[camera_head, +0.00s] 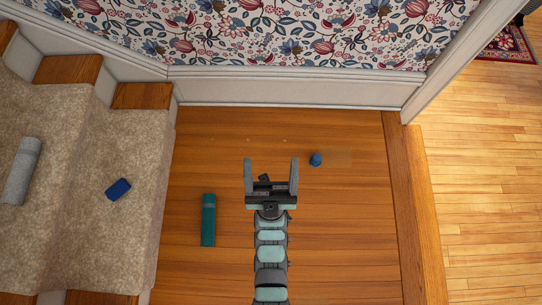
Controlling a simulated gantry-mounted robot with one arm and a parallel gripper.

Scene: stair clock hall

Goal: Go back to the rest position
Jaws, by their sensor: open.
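My gripper (271,177) is open and empty over the wooden landing floor, its two grey fingers spread apart and pointing toward the papered wall. My arm runs from it down to the bottom edge of the picture. A small blue round thing (315,159) is just right of the right finger, apart from it in the picture. A teal cylinder-like thing (208,220) lies to the left of my arm.
Carpeted stairs (134,150) are on the left, with a dark blue block (118,189) and a grey roll (22,171) on them. A white baseboard (290,92) bounds the back. Wooden floor (345,225) is clear right of my arm. A red rug (508,45) is far right.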

